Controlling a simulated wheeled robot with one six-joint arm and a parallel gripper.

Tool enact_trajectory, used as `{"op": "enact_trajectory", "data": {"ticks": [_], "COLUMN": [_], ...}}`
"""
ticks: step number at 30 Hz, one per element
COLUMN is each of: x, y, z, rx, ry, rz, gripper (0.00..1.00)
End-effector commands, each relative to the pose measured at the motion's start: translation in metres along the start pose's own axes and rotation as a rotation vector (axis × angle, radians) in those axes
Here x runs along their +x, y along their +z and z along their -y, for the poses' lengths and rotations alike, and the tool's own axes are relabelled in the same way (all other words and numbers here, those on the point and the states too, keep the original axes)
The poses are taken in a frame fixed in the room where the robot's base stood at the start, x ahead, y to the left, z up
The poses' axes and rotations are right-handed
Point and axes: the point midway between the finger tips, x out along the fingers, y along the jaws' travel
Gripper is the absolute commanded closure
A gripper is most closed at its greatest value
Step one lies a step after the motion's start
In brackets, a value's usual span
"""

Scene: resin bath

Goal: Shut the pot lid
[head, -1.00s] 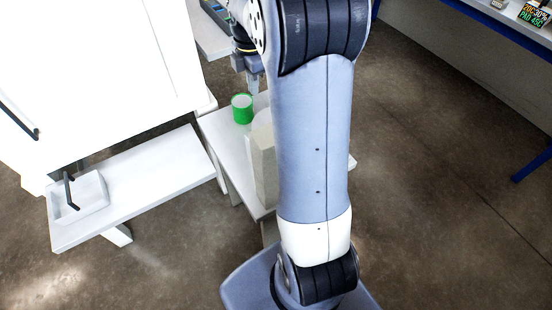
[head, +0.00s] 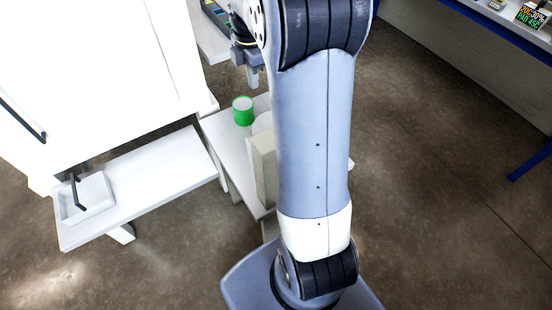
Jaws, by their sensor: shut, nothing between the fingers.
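No pot or lid can be made out for certain. A green cylindrical container (head: 243,111) with a pale round top stands on the small white table (head: 222,130). I cannot tell whether it is the pot or whether that top is a lid. My gripper (head: 252,84) points down, shut and empty, at the upper middle. In the picture its tips are just above and right of the green container, apart from it.
A beige upright block (head: 263,168) stands on the small table, partly hidden by my arm, with a white rounded thing (head: 262,122) behind it. A large white cabinet (head: 100,70) and low bench (head: 150,185) fill the left.

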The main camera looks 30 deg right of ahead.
Motion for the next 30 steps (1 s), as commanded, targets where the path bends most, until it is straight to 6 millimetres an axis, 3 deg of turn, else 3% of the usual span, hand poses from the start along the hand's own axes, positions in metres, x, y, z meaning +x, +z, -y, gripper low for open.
{"op": "enact_trajectory", "data": {"ticks": [18, 30], "x": [-0.040, -0.039], "y": [0.000, 0.000], "z": [0.000, 0.000], "rx": [0.000, 0.000], "ry": [0.001, 0.001], "rz": [0.000, 0.000], "gripper": [1.00, 1.00]}}
